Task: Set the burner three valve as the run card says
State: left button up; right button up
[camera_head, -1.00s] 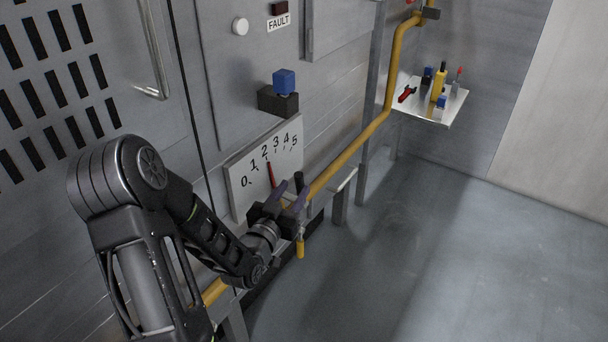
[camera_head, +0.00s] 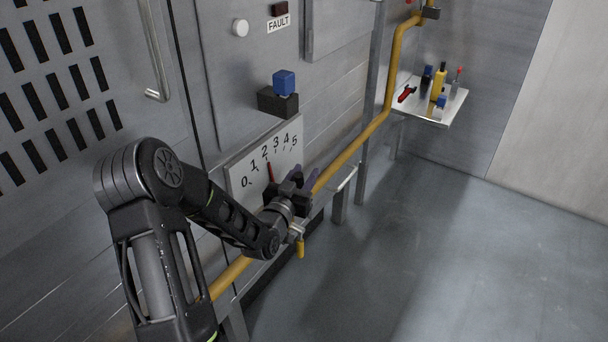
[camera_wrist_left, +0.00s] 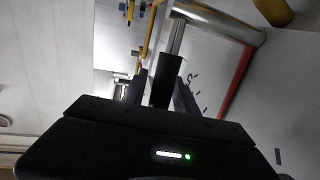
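The valve dial plate (camera_head: 240,178), white with marks 0 to 5, is on the panel. Its red pointer (camera_head: 270,172) is near the 2 and its lower end is hidden by my gripper; the red strip also shows in the left wrist view (camera_wrist_left: 238,85). My left gripper (camera_head: 304,177) is in front of the plate with its fingers apart. In the left wrist view the valve lever's black grip (camera_wrist_left: 166,78) on a metal rod (camera_wrist_left: 176,36) lies between the fingers; whether they touch it is unclear. I see no run card. My right gripper is out of view.
A yellow pipe (camera_head: 350,150) runs along the wall beside the dial. A blue knob on a black block (camera_head: 278,102) sits above the plate. A small shelf (camera_head: 447,115) with several tools is at the back right. The floor at right is clear.

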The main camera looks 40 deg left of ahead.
pick_arm(q)
grip_shut()
dwell(1.1)
